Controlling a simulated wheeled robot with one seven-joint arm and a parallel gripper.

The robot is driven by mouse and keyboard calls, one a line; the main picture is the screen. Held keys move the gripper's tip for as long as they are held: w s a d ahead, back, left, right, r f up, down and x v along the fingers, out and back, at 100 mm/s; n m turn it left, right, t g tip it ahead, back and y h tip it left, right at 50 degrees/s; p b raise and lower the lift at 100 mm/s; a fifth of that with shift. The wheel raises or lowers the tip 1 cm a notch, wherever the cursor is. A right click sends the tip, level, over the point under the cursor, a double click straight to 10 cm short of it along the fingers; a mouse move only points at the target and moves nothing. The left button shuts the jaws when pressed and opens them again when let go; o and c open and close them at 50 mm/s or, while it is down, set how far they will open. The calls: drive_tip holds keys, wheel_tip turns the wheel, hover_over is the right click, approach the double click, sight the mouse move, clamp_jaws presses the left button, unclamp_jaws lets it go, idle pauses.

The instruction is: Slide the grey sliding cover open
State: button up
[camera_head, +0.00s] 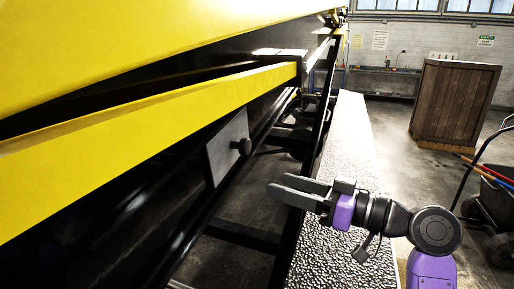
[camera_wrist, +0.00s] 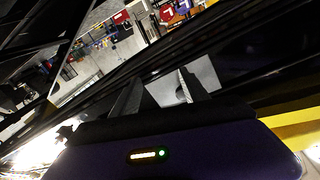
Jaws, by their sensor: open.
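The grey sliding cover (camera_head: 222,154) is a flat plate on the dark side of the loader, below the yellow beam. A dark round knob (camera_head: 242,146) sticks out near its right edge. My gripper (camera_head: 278,186) is to the right of and below the knob, apart from it, with its fingers pointing left and nothing between them. In the wrist view, my gripper (camera_wrist: 160,77) has its two fingers spread, and a light grey plate (camera_wrist: 162,92), apparently the cover, shows beyond them. I cannot make out the knob clearly there.
The yellow beam (camera_head: 150,130) slants above the cover. A textured grey walkway (camera_head: 335,215) runs beneath my arm. A wooden cabinet (camera_head: 454,103) stands at the back right, and a dark cart (camera_head: 492,200) is at the right edge. Air between gripper and knob looks clear.

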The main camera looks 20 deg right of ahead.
sight(249, 148)
wheel_tip(249, 148, up, 7)
drive_tip(key=s+n+g+y, duration=0.2)
drive_tip(key=n, duration=0.2)
drive_tip(key=p+x, duration=0.1)
drive_tip(key=x, duration=0.3)
drive_tip(key=p+x, duration=0.1)
drive_tip(key=x, duration=0.1)
drive_tip(key=shift+w+d+r+p, duration=0.1)
drive_tip(key=shift+w+r+p, duration=0.1)
drive_tip(key=shift+r+p, duration=0.15)
drive_tip(key=shift+x, duration=0.8)
drive_tip(key=shift+c, duration=0.4)
clamp_jaws()
drive_tip(key=shift+f, duration=0.1)
